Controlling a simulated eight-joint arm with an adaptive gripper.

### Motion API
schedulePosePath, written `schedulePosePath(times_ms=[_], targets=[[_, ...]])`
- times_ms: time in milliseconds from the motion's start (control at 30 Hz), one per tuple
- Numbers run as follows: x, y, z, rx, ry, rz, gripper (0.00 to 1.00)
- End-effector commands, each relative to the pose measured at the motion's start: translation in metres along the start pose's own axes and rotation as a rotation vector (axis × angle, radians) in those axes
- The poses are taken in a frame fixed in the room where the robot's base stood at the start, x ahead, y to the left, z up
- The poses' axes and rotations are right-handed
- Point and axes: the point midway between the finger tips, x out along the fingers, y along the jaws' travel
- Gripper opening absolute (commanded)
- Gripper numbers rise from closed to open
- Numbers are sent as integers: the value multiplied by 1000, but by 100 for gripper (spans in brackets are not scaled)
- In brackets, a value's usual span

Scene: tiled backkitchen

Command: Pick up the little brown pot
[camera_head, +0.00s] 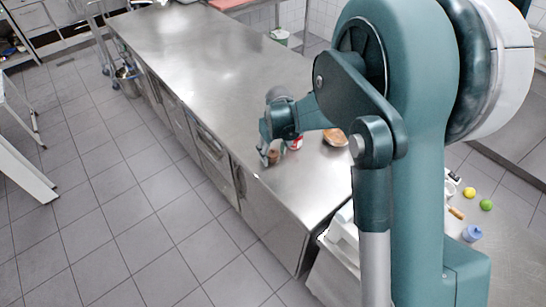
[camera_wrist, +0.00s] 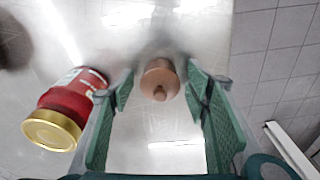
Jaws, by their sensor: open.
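The little brown pot (camera_wrist: 160,80) stands on the steel counter, with a small knob on top. In the wrist view it is between the far ends of my gripper's green fingers (camera_wrist: 160,95), one finger on each side. The fingers are open, and I see a gap on both sides of the pot. In the head view my gripper (camera_head: 268,157) reaches down at the counter's edge, and the brown pot (camera_head: 273,155) shows small beside the fingers, partly covered by them.
A red jar with a gold lid (camera_wrist: 65,108) stands close to the left finger; it also shows in the head view (camera_head: 295,142). A brown round item (camera_head: 334,136) lies farther right on the counter (camera_head: 190,60). The counter's edge is close to the pot, with tiled floor beyond.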

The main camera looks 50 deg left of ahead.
Motion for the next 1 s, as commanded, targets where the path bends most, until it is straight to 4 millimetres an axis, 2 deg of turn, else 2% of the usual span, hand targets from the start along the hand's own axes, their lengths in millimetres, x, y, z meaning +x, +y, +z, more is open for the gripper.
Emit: schedulePosePath(times_ms=[500,867,1000], targets=[[0,0,0,0,0,0,47],[0,0,0,0,0,0,1],[0,0,0,0,0,0,0]])
